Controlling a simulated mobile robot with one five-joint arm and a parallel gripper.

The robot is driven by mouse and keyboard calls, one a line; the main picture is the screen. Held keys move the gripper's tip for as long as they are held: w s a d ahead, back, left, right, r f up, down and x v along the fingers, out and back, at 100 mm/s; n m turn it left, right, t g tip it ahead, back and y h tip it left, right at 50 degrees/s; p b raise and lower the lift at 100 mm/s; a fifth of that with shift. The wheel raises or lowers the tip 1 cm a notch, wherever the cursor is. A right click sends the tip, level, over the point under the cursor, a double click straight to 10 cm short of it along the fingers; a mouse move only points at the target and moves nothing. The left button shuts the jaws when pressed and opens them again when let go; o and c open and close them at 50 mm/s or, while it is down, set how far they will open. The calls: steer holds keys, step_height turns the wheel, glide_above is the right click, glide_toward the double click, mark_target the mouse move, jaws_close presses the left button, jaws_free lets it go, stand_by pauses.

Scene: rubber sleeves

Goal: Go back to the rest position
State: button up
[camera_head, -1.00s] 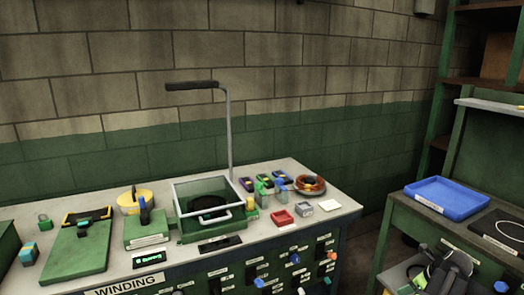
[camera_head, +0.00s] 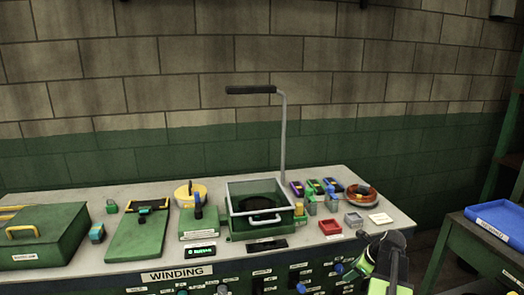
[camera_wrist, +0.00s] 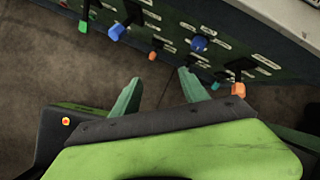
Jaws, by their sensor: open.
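My gripper (camera_wrist: 161,82) shows in the wrist view with its two green fingers spread apart and nothing between them. It hangs over the floor in front of the bench's dark front panel, which carries coloured knobs and labels. In the head view my green and black arm end (camera_head: 381,262) is at the lower right, in front of the bench's right end. Its fingers cannot be made out there. No rubber sleeve can be picked out for certain.
The winding bench (camera_head: 75,178) holds a green box (camera_head: 42,240), a framed glass-sided box (camera_head: 262,225), a red tray (camera_head: 330,227) and several small parts. A blue tray (camera_head: 497,222) stands on a second bench at the right. Bare floor (camera_wrist: 45,60) shows below the gripper.

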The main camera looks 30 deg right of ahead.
steer(key=w+a+r+n+g+y+p, duration=0.1)
steer(key=w+a+n, duration=0.3)
steer(key=a, duration=0.7)
steer(key=w+a+n+g+p, duration=0.1)
steer(key=w+a+n, duration=0.3)
steer(key=a, duration=0.8)
steer(key=w+a+r+n+g+y+p, duration=0.1)
steer(key=w+a+n, duration=0.3)
steer(key=a, duration=0.7)
steer(key=s+a+n+g+p, duration=0.1)
steer(key=s+a+n, duration=0.1)
steer(key=a+n, duration=0.8)
steer(key=s+a+n+h, duration=0.1)
steer(key=n, duration=0.2)
steer(key=s+a+n+g+h, duration=0.1)
steer(key=s+n, duration=0.1)
steer(key=n, duration=0.1)
steer(key=s+a+n, duration=0.1)
steer(key=n, duration=0.2)
steer(key=shift+s+f+g+h, duration=0.1)
steer(key=shift+s+g+h, duration=0.2)
steer(key=shift+g+h, duration=0.1)
